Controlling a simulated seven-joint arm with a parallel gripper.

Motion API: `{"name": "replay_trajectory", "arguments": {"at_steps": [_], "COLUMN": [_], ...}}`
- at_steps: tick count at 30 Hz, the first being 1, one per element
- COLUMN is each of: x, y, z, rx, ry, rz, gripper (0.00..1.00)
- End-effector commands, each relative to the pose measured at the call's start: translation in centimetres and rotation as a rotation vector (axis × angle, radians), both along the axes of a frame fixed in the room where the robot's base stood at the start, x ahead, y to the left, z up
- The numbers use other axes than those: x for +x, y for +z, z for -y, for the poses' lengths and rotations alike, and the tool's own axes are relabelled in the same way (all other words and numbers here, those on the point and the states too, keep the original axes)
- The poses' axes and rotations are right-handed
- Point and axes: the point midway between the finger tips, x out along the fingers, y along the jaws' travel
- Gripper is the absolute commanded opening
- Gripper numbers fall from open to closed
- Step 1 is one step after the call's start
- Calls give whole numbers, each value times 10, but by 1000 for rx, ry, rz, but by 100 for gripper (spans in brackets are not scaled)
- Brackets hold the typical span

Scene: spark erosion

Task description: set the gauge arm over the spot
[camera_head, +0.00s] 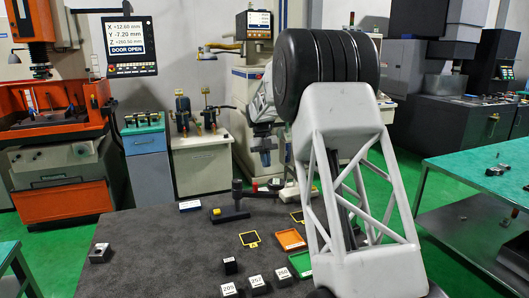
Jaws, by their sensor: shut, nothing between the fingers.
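A dark gauge stand (238,192) rises from a flat base (232,215) on the grey table. A dark arm (258,194) reaches right from its post, with a small red-tipped part near it. Two yellow-edged black squares lie on the table: one (249,239) in front of the stand, the other (296,216) to its right, partly behind my arm. I cannot tell which square is the spot; neither appears directly under the gauge arm. My gripper (265,163) points down, shut and empty, above and behind the gauge arm in the picture, apparently not touching it.
An orange tray (290,239) and a green tray (300,264) lie right of centre. A metal block (99,253) sits at the left edge. The table's left middle is clear. My arm hides the right side.

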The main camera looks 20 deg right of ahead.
Motion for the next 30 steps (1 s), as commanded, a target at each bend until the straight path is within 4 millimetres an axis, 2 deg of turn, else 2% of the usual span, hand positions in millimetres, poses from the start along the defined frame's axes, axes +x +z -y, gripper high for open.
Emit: {"name": "replay_trajectory", "arguments": {"at_steps": [4,15,30], "x": [-9,-42,-47], "y": [-22,-18,-19], "z": [0,2,2], "rx": [0,0,0], "ry": [0,0,0], "rz": [-1,1,1], "gripper": [0,0,0]}}
